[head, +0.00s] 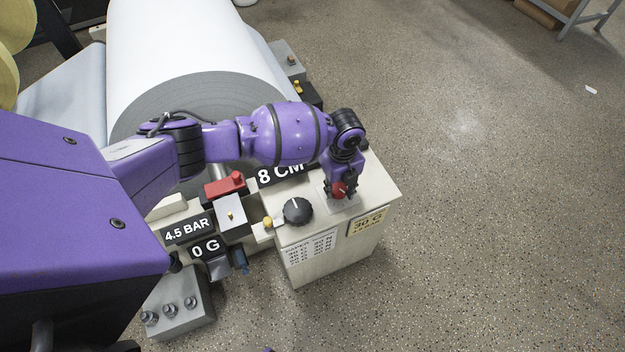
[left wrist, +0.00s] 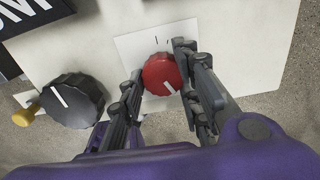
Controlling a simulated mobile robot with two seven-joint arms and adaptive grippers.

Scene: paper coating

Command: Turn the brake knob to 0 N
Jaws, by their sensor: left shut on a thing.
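A red knob (head: 339,191) sits on a pale square plate on top of the cream control box (head: 380,192). In the left wrist view the red knob (left wrist: 160,72) has a white mark pointing to the lower right, and the plate (left wrist: 128,46) has small dark ticks above it. My left gripper (left wrist: 160,78) is shut on the red knob, one finger on each side. In the head view my left gripper (head: 342,186) reaches down over it. A larger black knob (head: 297,211) with a white line stands to the left. No readable label names either knob as the brake.
A paper chart (head: 309,246) is on the box front. A large white roll (head: 185,45) stands behind my arm. The floor right of the box is clear.

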